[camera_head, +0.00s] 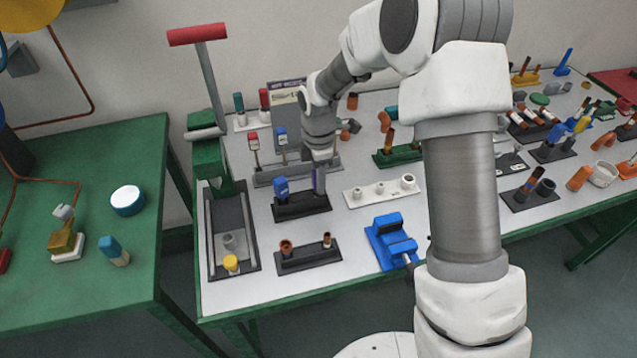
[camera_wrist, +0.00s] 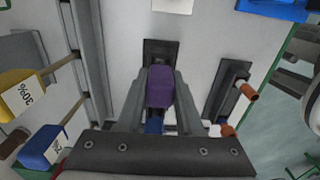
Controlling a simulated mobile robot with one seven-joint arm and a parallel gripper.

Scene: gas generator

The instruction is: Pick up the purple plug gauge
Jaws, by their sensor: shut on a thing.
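The purple plug gauge (camera_head: 319,181) stands upright at the right end of a black holder (camera_head: 303,207) on the light table. In the wrist view the purple gauge (camera_wrist: 160,87) sits between my two fingers. My gripper (camera_head: 319,166) is shut on it from above; it also shows in the wrist view (camera_wrist: 160,95). A blue gauge (camera_head: 281,187) stands in the left end of the same holder. In the wrist view the blue gauge (camera_wrist: 154,123) shows just below the purple one. The purple gauge's lower end is hidden, so I cannot tell whether it still touches the holder.
A black block with copper-coloured pieces (camera_head: 308,255) lies in front. A white strip with grey fittings (camera_head: 383,190) and a blue vise (camera_head: 392,242) are to the right. A green press (camera_head: 210,160) stands left. Red and blue handled tools (camera_head: 281,136) stand behind.

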